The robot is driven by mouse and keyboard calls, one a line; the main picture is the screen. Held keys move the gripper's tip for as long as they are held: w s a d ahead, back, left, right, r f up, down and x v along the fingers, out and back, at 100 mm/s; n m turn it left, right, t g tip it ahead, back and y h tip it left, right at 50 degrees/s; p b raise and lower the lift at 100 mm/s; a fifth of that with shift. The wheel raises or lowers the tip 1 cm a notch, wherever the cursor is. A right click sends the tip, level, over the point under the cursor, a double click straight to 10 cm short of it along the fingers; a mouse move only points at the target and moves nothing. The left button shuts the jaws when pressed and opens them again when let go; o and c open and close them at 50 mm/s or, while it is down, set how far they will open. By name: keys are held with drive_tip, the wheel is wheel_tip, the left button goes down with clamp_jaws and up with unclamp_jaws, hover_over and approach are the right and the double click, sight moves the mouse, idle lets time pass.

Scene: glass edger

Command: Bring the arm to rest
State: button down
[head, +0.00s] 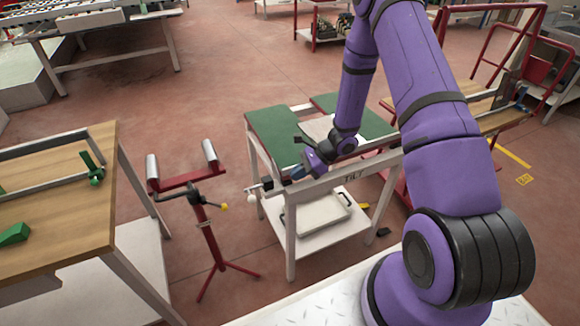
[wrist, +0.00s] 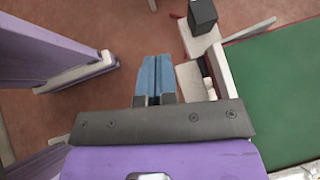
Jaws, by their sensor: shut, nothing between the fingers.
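My arm is purple and reaches out over a small work table with a green top (head: 264,132). My gripper (head: 294,174) is at the near left edge of that table in the head view, beside the grey front rail. In the wrist view the two blue fingers of my gripper (wrist: 154,78) are together with nothing between them. The green top (wrist: 285,85) lies to the right of the fingers in that view. A black block (wrist: 202,14) stands on a pale part ahead and to the right of the fingers.
A red roller stand (head: 207,235) stands left of the table. A wooden workbench (head: 60,205) with green clamps is at the far left. A white tray (head: 318,222) lies on the table's lower shelf. Red metal frames (head: 505,60) are at the right. Open floor lies behind the roller stand.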

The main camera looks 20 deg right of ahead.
drive_tip(key=s+a+r+n+g+h, duration=0.1)
drive_tip(key=s+r+n, duration=0.25)
drive_tip(key=r, duration=0.65)
drive_tip(key=s+a+r+n+h, duration=0.15)
drive_tip(key=r+n, duration=0.25)
drive_tip(key=r, duration=0.6)
drive_tip(key=s+a+r+n+g+h, duration=0.1)
drive_tip(key=s+r+n, duration=0.25)
drive_tip(key=r, duration=0.65)
drive_tip(key=s+d+r+n+t+h, duration=0.1)
drive_tip(key=s+r+n+t+h, duration=0.1)
drive_tip(key=s+r, duration=0.6)
drive_tip(key=s+d+r+n+t+h, duration=0.2)
drive_tip(key=s+r+n, duration=0.5)
drive_tip(key=s, duration=0.4)
drive_tip(key=t+h, duration=0.1)
drive_tip(key=h, duration=0.1)
drive_tip(key=shift+s+d+r+h, duration=0.25)
drive_tip(key=shift+s+r+h, duration=0.1)
drive_tip(key=shift+d, duration=0.1)
